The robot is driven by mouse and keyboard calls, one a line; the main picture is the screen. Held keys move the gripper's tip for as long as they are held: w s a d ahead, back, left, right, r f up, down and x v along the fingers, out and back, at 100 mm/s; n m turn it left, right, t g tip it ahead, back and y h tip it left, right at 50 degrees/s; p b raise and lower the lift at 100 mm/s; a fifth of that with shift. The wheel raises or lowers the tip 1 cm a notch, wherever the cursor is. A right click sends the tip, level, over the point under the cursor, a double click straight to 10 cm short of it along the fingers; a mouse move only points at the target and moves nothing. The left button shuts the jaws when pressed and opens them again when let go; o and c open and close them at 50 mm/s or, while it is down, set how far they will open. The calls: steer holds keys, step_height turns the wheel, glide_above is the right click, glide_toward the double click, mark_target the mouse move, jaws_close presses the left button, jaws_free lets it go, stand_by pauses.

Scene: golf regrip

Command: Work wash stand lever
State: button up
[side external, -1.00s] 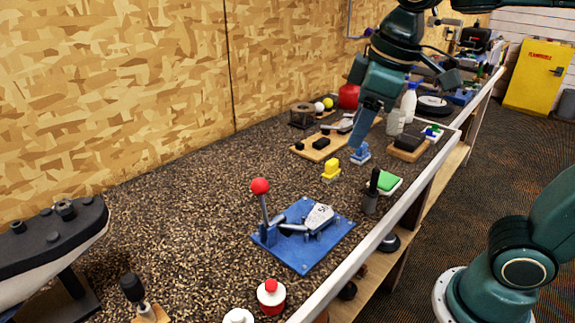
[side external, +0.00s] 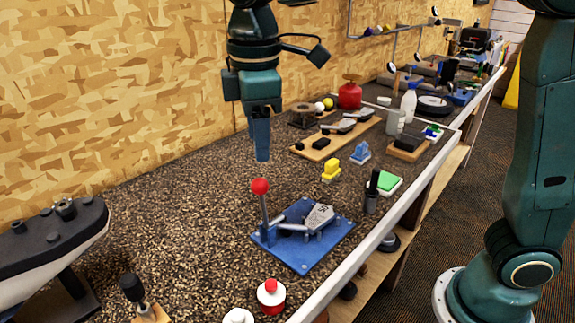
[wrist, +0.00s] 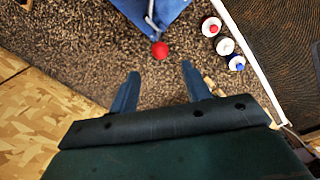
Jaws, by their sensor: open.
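The wash stand lever (side external: 264,210) is a grey rod with a red ball knob (side external: 260,186), standing nearly upright at the left corner of a blue base plate (side external: 305,258). A grey metal clamp block (side external: 319,217) marked with lettering sits on the plate. My gripper (side external: 262,158) points down just above and behind the red knob, apart from it. In the wrist view my gripper (wrist: 159,82) has its two blue fingers spread with nothing between them, and the red knob (wrist: 160,50) lies just beyond the fingertips.
A model boat hull (side external: 50,240) is at left. The bench left of the plate is clear.

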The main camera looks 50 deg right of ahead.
mark_target(262, 201)
steer(key=shift+f, duration=0.2)
steer(key=f, duration=1.3)
steer(key=shift+w+d+f, duration=0.2)
steer(key=shift+w+d, duration=0.05)
steer(key=shift+w, duration=0.05)
jaws_close()
